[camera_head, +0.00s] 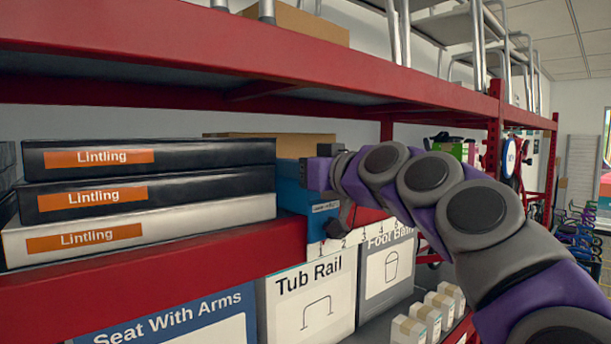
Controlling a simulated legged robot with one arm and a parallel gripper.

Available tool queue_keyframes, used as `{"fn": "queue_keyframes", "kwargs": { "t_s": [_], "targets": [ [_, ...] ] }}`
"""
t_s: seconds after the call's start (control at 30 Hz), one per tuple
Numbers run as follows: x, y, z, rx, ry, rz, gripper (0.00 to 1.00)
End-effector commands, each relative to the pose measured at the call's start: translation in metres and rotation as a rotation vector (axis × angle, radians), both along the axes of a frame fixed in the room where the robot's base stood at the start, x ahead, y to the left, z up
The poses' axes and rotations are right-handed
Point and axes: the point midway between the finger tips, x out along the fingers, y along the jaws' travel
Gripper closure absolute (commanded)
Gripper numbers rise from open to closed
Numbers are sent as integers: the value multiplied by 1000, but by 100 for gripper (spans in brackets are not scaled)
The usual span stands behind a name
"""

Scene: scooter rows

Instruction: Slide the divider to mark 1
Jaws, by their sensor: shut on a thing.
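A white strip with numbered marks (352,241) runs along the red shelf's front edge, with 1 at the left and higher numbers to the right. My gripper (341,212) is at the shelf front above the strip, shut on the divider. My wrist and arm hide most of the divider, and its outline is hard to make out. A small dark part hangs just above mark 2; I cannot tell if it belongs to the divider or to my gripper. A blue box (294,197) with a small label stands just left of my gripper, above mark 1.
Black and white boxes labelled Lintling (143,193) are stacked on the shelf at left. A red upper shelf (200,45) passes above my arm. Bins, including one labelled Tub Rail (308,308), stand below. A red upright (493,150) is at right; an open aisle lies beyond.

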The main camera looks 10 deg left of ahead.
Motion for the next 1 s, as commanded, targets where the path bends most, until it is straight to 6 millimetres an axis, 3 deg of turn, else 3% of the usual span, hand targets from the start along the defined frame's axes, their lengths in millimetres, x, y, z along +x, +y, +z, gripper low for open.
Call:
{"fn": "queue_keyframes", "kwargs": {
  "t_s": [0.13,0.17,0.37,1.0],
  "targets": [
    [-2,1,0,-1,2,4,100],
    [-2,1,0,-2,3,4,58],
    [0,2,-1,-3,3,4,39],
    [3,4,-3,-3,5,4,38]
  ]
}}
